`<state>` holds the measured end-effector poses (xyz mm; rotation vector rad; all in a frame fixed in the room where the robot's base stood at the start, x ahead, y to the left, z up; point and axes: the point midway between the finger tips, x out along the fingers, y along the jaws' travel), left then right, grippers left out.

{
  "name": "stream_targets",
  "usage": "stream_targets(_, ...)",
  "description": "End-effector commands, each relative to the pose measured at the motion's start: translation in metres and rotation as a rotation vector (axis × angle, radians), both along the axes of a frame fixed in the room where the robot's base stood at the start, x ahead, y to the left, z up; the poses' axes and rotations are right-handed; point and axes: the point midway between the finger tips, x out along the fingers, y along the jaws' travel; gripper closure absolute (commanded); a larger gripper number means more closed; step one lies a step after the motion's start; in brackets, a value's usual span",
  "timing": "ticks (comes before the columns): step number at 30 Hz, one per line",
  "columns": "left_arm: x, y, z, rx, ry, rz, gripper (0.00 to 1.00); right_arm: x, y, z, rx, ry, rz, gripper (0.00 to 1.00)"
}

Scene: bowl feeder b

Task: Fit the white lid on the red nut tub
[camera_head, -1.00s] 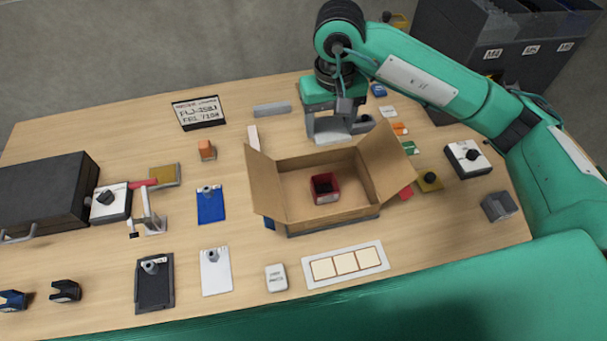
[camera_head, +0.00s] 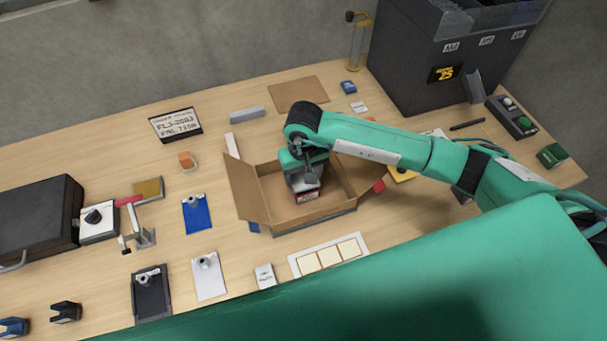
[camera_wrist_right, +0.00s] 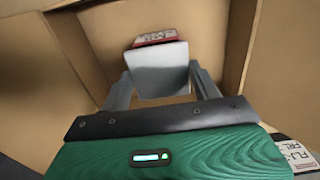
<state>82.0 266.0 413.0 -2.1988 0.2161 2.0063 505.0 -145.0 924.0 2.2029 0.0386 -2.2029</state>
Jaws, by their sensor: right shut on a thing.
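The red nut tub (camera_head: 308,197) stands inside the open cardboard box, its label showing below my right gripper (camera_head: 305,183). In the right wrist view, the fingers of my right gripper (camera_wrist_right: 161,76) are shut on the white lid (camera_wrist_right: 160,66), a pale square piece. The red tub (camera_wrist_right: 155,38) shows just beyond the lid's far edge, with its label. The lid is at or just over the tub's top; I cannot tell whether it is seated. The tub's opening is hidden. My left gripper is not in view.
The cardboard box (camera_head: 314,217) has flaps spread left and right, and its walls stand close around the gripper. A white tray with squares (camera_head: 329,255) lies in front. A sign (camera_head: 176,124), a dark case (camera_head: 38,214) and bins (camera_head: 440,65) stand farther out.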

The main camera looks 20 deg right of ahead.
Motion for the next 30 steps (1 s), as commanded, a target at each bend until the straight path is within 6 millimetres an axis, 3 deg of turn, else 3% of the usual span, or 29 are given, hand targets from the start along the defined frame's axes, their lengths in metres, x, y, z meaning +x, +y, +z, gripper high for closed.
stream_targets(4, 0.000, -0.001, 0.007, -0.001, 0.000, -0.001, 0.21, -0.001, 0.000, -0.017, 0.000, 0.001, -0.001, 0.59)
stream_targets(14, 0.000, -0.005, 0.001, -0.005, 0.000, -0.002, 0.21, 0.000, 0.000, -0.021, 0.000, -0.001, 0.000, 0.59)
stream_targets(15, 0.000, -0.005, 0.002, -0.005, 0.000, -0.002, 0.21, 0.000, 0.000, -0.020, 0.000, 0.000, 0.000, 0.33)
stream_targets(18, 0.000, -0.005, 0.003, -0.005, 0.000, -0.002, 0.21, 0.000, 0.000, -0.020, 0.000, 0.000, 0.000, 0.16)
stream_targets(30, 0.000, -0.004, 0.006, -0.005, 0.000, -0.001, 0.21, 0.000, 0.000, -0.015, 0.001, -0.001, 0.000, 0.16)
